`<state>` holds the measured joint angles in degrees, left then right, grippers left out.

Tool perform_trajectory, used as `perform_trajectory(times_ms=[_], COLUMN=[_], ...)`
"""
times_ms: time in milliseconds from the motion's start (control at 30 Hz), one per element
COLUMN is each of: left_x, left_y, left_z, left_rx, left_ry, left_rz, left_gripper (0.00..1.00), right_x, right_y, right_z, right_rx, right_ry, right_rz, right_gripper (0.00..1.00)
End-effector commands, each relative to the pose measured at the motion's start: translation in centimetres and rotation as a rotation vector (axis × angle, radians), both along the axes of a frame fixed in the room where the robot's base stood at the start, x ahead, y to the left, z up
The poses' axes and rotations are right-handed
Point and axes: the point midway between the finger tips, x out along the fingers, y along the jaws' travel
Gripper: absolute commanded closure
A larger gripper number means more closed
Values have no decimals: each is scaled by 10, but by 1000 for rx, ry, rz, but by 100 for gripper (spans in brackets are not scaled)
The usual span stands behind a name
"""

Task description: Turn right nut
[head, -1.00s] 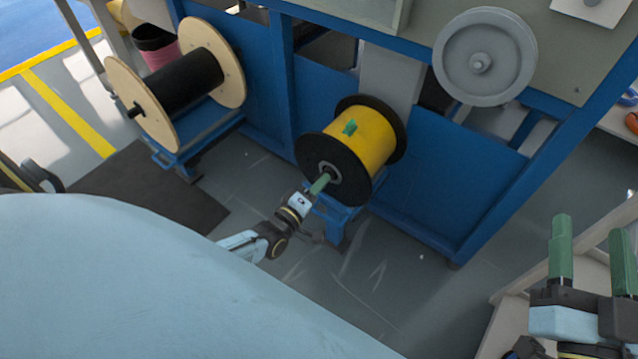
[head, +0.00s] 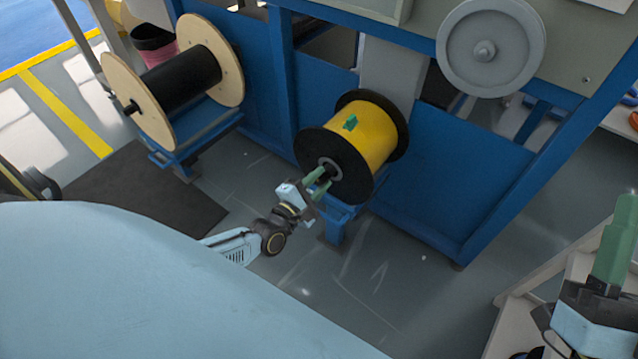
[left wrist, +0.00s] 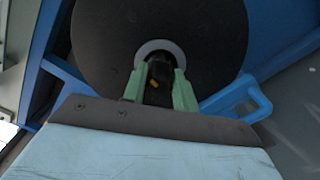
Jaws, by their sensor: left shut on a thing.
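The yellow cable spool (head: 368,133) with black flanges rests on a blue stand. A grey hub ring (head: 331,166) marks the middle of its near flange; it also shows in the left wrist view (left wrist: 160,46). My left gripper (head: 320,180) reaches this hub. The fingers hide most of the nut in the head view. My right gripper (head: 612,240) is at the lower right, away from the spool, partly cut off.
A black cable spool (head: 186,82) with wooden flanges stands at the left. A blue frame (head: 440,170) with a grey wheel (head: 490,48) is behind the yellow spool. A pale table (head: 530,310) is below right. The floor (head: 350,290) before the stand is clear.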

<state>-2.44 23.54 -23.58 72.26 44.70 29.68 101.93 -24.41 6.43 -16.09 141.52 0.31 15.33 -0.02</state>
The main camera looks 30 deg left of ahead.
Motion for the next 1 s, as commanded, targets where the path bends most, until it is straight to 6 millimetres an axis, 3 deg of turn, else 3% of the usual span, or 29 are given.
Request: perform_trajectory(times_ms=[767, 800, 967, 1000], left_x=[0, 0, 0, 0], left_y=[1, 1, 1, 1], left_z=[0, 0, 0, 0], left_rx=[-109, -109, -108, -108], left_ry=[10, 10, 10, 10], left_rz=[1, 1, 1, 1], left_gripper=[94, 70, 50, 50], right_x=[-6, -6, -6, -6], right_y=[-2, -2, -2, -2], right_z=[3, 3, 3, 3], right_rx=[20, 20, 20, 20], right_ry=[-65, -65, -65, -65], right_rz=[-1, -1, -1, -1], right_gripper=[48, 48, 48, 48])
